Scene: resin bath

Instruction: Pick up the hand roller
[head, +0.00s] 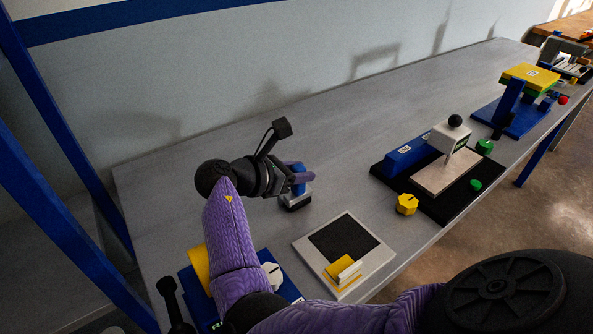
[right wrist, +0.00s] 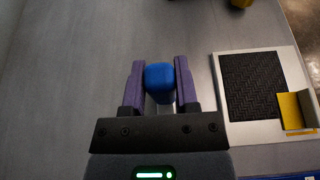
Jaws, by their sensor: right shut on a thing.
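The hand roller (head: 299,185) has a blue handle and a grey and dark lower part. It stands on the grey table, left of the middle in the head view. My right gripper (head: 300,177) reaches it from the left and is shut on its blue handle. In the right wrist view the two purple fingers of my right gripper (right wrist: 160,82) lie on either side of the blue handle (right wrist: 159,78). The lower part of the roller is mostly hidden there. My left gripper is not in view.
A pale plate (head: 308,248) with a dark woven square and a yellow angled piece lies to the right front. A yellow knob (head: 406,204) and a black base (head: 450,203) with a blue block stand farther right. Bare table (head: 220,140) lies behind the roller.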

